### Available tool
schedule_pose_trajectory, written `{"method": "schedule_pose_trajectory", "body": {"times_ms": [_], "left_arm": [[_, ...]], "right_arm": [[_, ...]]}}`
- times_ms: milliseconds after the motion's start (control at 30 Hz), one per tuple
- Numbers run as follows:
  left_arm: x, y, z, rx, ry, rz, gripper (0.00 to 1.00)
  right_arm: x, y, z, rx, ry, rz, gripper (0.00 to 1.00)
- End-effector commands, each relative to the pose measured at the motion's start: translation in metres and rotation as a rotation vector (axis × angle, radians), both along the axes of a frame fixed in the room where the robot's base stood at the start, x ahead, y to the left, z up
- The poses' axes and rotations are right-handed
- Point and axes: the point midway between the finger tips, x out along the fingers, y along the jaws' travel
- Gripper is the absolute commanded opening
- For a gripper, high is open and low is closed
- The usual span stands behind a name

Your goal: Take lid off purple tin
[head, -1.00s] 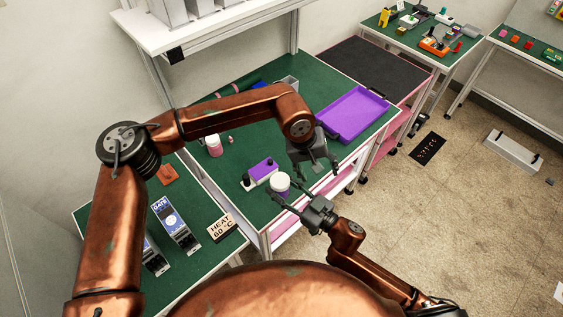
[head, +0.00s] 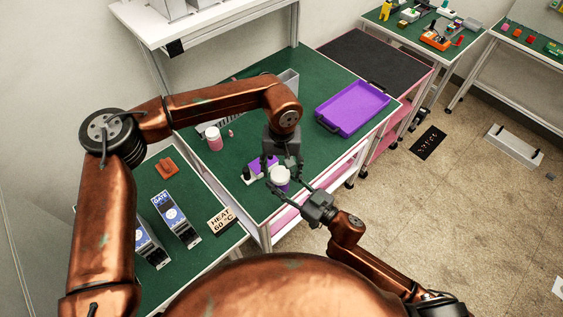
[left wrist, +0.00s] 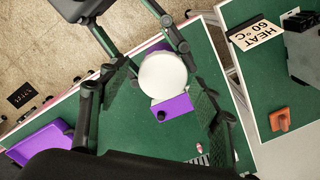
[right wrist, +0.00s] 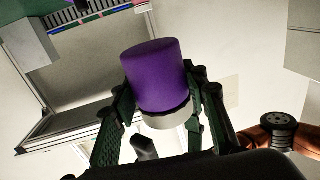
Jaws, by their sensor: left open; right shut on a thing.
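The purple tin (head: 284,187) is upright with its white lid (head: 280,174) on top. The right wrist view shows its purple body (right wrist: 156,72), with the lid (right wrist: 168,119) at the lower end of the picture. My right gripper (head: 291,191) is shut on the tin from the front right. My left gripper (head: 280,168) is open, pointing down right above the tin. In the left wrist view its fingers stand apart on either side of the lid (left wrist: 162,77), with gaps visible. Whether the tin touches the bench is hidden.
A purple and white box (head: 259,164) with a black knob stands just behind the tin. A white-capped pink jar (head: 214,140) is farther left. A purple tray (head: 354,108) lies at the right of the green bench. A "HEAT 60 °C" sign (head: 221,220) stands front left.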

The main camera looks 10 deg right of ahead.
Motion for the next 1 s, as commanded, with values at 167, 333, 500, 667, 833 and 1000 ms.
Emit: {"method": "schedule_pose_trajectory", "body": {"times_ms": [167,333,500,667,833,1000], "left_arm": [[0.0001,-0.0001,-0.0101,0.0,-0.001,0.0,0.58],[0.0002,-0.0001,-0.0109,-0.001,-0.001,0.0,0.58],[0.0002,0.0,-0.0107,-0.001,-0.001,0.0,0.52],[0.0002,-0.0001,-0.0105,-0.001,-0.001,0.0,0.41],[-0.0003,-0.0011,-0.0103,-0.003,0.0,-0.001,0.3],[-0.001,-0.0022,-0.01,-0.006,0.0,-0.002,0.18]], "right_arm": [[0.0,0.0001,0.001,0.001,-0.001,0.001,0.0],[-0.0001,0.0002,0.0011,0.001,-0.001,0.001,0.0],[-0.0001,0.0002,0.0011,0.001,-0.002,0.001,0.0],[-0.0001,0.0002,0.0011,0.001,-0.002,0.001,0.0],[-0.0003,0.0008,0.0014,0.002,-0.002,0.002,0.0],[-0.0006,0.0014,0.0017,0.003,-0.003,0.003,0.0]]}}
